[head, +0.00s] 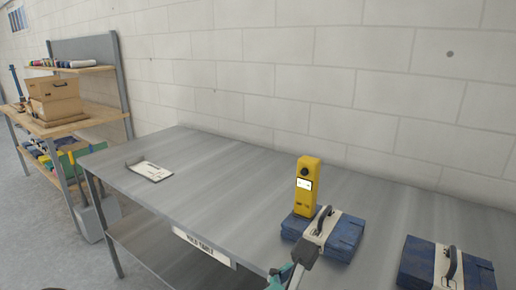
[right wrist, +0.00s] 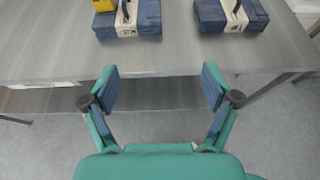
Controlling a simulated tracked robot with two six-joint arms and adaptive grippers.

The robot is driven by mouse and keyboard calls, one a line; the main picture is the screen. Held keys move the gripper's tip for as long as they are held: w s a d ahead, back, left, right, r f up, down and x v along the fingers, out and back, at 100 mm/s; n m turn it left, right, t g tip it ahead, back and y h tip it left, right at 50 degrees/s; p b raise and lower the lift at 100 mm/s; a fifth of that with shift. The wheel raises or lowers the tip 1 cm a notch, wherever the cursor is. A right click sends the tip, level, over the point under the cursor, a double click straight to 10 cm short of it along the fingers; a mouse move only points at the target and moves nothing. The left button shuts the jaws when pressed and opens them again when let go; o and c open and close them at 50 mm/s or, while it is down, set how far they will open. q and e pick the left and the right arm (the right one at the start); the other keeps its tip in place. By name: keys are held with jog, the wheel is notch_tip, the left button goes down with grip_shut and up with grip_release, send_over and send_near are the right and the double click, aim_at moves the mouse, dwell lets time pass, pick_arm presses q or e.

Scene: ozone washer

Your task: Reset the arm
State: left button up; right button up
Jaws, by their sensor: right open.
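My right gripper fills the lower part of the right wrist view (right wrist: 160,85). Its teal fingers with dark blue pads are spread wide with nothing between them. It hovers in front of the table's front edge, apart from the packs. In the head view, a teal and grey gripper part (head: 290,272), which looks like the right one, shows at the bottom edge, partly cut off. It overlaps the near side of a blue pack in the picture. My left gripper does not show.
The metal table (head: 215,185) holds a yellow device (head: 307,185), a blue strapped pack (head: 340,238) beside it, another blue pack (head: 420,265) at right, and a white tray (head: 150,171). A wooden workbench (head: 85,124) with boxes stands at left. The table's middle is clear.

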notch_tip(320, 180, down, 20)
jog(key=d+m+g+y, duration=0.1)
jog(key=m+g+y, duration=0.2)
jog(key=g, duration=0.3)
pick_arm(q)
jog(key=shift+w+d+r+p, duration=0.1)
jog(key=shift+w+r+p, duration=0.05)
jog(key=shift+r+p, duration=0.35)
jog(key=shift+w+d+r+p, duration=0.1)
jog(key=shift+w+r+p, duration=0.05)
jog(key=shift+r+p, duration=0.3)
pick_arm(e)
jog(key=s+d+f+m+g+y, duration=0.1)
jog(key=s+f+m+y, duration=0.2)
jog(key=f+m, duration=0.6)
jog(key=s+d+f+m+g+y, duration=0.1)
jog(key=s+f+m+y, duration=0.1)
jog(key=f+m, duration=0.7)
jog(key=s+d+f+m+g+y, duration=0.1)
jog(key=s+f+m+g+y, duration=0.1)
jog(key=f+m, duration=0.7)
jog(key=s+m+y, duration=0.1)
jog(key=s, duration=0.1)
jog(key=shift+s+y, duration=0.3)
